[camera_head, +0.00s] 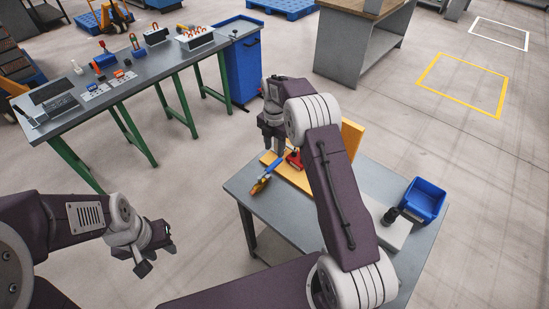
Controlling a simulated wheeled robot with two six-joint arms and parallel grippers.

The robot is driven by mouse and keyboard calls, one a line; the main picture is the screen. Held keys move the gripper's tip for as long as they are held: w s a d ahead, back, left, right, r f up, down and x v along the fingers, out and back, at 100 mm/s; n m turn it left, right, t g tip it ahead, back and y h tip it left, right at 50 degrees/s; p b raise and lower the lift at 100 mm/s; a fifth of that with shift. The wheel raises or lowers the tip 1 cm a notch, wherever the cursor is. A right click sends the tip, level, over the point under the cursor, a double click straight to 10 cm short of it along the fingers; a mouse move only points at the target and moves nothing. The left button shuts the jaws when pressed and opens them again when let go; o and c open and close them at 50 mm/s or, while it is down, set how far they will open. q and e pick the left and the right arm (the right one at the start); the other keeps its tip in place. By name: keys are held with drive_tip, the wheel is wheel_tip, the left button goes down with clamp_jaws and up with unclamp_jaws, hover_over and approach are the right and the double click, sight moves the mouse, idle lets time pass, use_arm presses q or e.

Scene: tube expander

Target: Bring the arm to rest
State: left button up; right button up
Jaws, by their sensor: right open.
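My right arm reaches up and over the near workbench (240,187). Its gripper (272,150) points down above the bench's far left part, open, with nothing seen in it. Below it lie a yellow-orange board (290,176), a red piece (294,159) and a blue and yellow hand tool (262,178). The gripper seems apart from them, but the exact height is hard to tell. My left gripper (156,260) hangs at the lower left, left of the bench, over the floor. Its fingers look apart and empty.
A blue bin (424,200) stands at the bench's right, near a black knob-like part (390,215) on a grey plate. A long green-legged table (160,62) with several tools stands at the back left, beside a blue cabinet (241,68). Floor between the tables is clear.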

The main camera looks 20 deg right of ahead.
drive_tip(key=shift+r, duration=0.9)
wheel_tip(320, 180, up, 6)
drive_tip(key=t, duration=0.1)
drive_tip(key=s+a+r+m, duration=0.2)
drive_tip(key=s+a+r, duration=0.1)
drive_tip(key=s, duration=0.6)
drive_tip(key=s+f+m, duration=0.3)
drive_tip(key=s+m, duration=0.5)
drive_tip(key=m, duration=0.3)
drive_tip(key=s+f+m, duration=0.4)
drive_tip(key=s+m, duration=0.5)
drive_tip(key=m, duration=0.2)
drive_tip(key=shift+a+f+m, duration=0.15)
drive_tip(key=shift+f+m, duration=0.15)
